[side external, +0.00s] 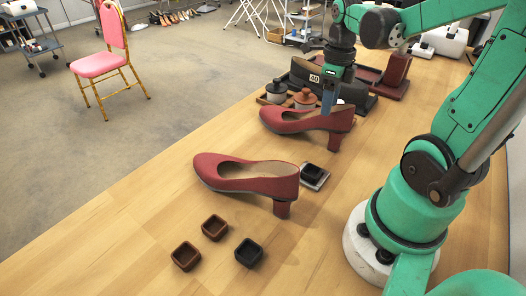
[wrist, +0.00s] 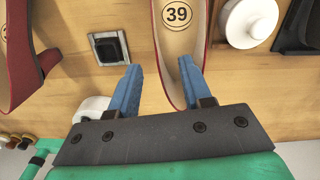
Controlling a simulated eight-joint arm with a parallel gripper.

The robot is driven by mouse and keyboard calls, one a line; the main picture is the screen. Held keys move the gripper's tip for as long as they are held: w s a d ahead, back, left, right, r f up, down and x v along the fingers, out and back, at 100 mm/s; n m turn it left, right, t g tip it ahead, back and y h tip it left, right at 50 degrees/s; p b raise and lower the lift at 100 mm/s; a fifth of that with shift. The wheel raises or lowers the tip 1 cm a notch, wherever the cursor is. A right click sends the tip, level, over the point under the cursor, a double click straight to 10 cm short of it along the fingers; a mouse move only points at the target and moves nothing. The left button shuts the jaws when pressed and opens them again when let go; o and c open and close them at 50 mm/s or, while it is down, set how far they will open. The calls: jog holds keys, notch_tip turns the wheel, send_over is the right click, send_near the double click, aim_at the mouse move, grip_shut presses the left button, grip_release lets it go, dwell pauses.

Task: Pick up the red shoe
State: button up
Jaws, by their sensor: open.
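Two red high-heeled shoes stand upright on the wooden table, toes to the left in the side view. The far red shoe (side external: 290,122) is under my gripper (side external: 328,104), which points down at its heel end. The near red shoe (side external: 255,181) stands apart, closer to the camera. In the wrist view my gripper (wrist: 159,64) is open with blue fingers. The far shoe, with a round 39 on its insole (wrist: 177,38), has one side wall between the fingers. The right finger overlaps its opening; the left finger is outside. Contact cannot be told. The near shoe (wrist: 28,55) shows at left.
A small black square dish on a grey pad (side external: 314,176) sits between the shoes. Lidded jars (side external: 276,92) and a dark stand marked 40 (side external: 315,76) are close behind the far shoe. Several small square dishes (side external: 215,227) lie in front. The table's left foreground is clear.

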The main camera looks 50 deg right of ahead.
jog(key=shift+f, duration=1.95)
grip_shut()
